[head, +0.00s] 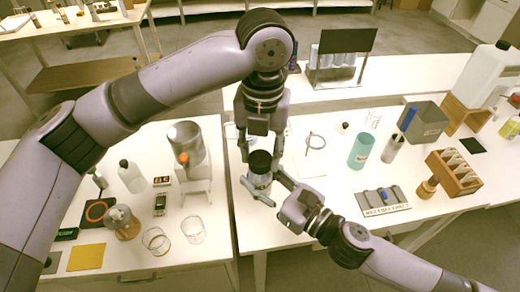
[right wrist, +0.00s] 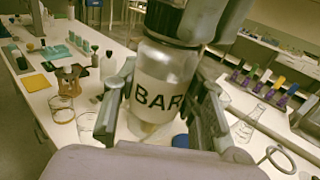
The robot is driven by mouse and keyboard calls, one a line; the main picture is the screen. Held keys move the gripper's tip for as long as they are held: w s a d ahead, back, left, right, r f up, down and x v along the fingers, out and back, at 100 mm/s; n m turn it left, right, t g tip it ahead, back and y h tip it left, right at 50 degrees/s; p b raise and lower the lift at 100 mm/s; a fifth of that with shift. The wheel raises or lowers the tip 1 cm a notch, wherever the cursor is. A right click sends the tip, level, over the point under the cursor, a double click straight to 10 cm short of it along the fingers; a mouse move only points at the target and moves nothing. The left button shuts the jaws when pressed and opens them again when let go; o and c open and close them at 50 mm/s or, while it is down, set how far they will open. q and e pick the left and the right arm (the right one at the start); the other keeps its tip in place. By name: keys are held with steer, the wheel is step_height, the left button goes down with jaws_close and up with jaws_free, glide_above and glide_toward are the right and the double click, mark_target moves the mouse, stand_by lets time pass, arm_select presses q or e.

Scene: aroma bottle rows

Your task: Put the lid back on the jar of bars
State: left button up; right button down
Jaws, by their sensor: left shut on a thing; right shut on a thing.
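The clear jar (head: 258,183) stands upright near the front of the right-hand table. In the right wrist view its white label (right wrist: 158,96) reads "BAR". My right gripper (head: 262,187) is shut around the jar body, one finger on each side in the right wrist view. The black lid (head: 260,160) is at the jar's mouth, roughly level and in line with it; it also shows at the top of the right wrist view (right wrist: 174,22). My left gripper (head: 260,152) reaches down from above and is shut on the lid. Whether the lid is fully seated is unclear.
Glass beakers (head: 192,229) stand left of the jar across the gap between tables. A teal cylinder (head: 361,150), a grey sign block (head: 384,200) and a wooden rack (head: 454,172) stand to the right. A ring stand (head: 315,142) is behind my right gripper.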

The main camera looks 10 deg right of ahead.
arm_select(q)
steer(key=o, duration=0.8)
steer(key=shift+o, duration=0.2)
step_height(320, 180, up, 12)
steer(key=shift+d, duration=0.15)
steer(key=shift+w, duration=0.1)
stand_by(0.5)
